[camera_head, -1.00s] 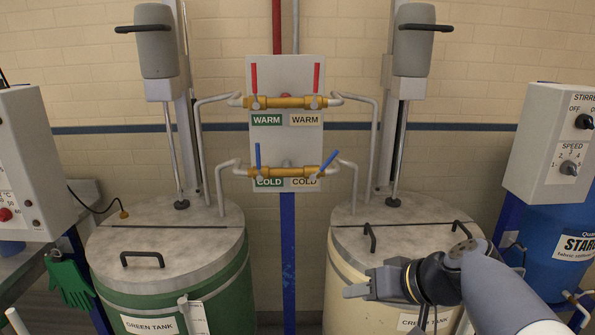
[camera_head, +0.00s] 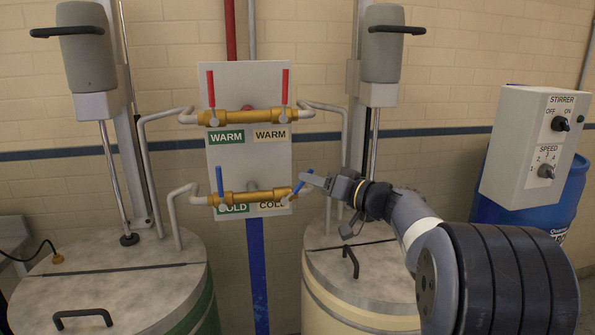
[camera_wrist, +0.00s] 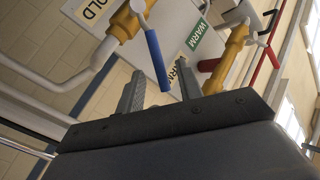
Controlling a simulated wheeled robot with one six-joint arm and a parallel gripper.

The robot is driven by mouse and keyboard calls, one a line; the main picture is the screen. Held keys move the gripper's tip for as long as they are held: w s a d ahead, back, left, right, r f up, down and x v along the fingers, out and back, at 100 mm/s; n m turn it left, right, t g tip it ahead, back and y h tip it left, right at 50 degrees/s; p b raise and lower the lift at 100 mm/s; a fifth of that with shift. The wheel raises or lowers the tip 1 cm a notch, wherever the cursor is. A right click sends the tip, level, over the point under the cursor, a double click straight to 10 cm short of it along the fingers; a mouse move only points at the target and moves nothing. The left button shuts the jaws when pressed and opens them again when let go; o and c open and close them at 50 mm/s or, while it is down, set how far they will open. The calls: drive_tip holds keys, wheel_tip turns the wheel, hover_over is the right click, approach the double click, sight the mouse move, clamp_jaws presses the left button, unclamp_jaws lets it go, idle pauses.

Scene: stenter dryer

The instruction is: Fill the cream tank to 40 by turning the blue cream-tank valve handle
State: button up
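The blue cream-tank valve handle (camera_head: 301,187) sits at the right end of the lower brass valve (camera_head: 255,197), above the cream COLD label. It is tilted up to the right. My gripper (camera_head: 318,181) is right beside its upper end. In the wrist view, the blue handle (camera_wrist: 155,58) reaches down with its free end between my two spread fingers (camera_wrist: 160,75). I cannot tell whether either finger touches it. The cream tank (camera_head: 330,295) stands below, partly hidden by my arm. No level reading is visible.
The other blue handle (camera_head: 220,181) stands upright over the green COLD label. Two red handles (camera_head: 211,88) (camera_head: 285,87) stand upright above on the WARM valve. The green tank (camera_head: 120,285) is at left; a stirrer control box (camera_head: 530,140) is at right.

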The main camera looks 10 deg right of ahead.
drive_tip(key=p+x, duration=0.1)
drive_tip(key=x, duration=0.3)
drive_tip(key=shift+w+a, duration=0.25)
drive_tip(key=shift+w, duration=0.05)
clamp_jaws()
idle(0.4)
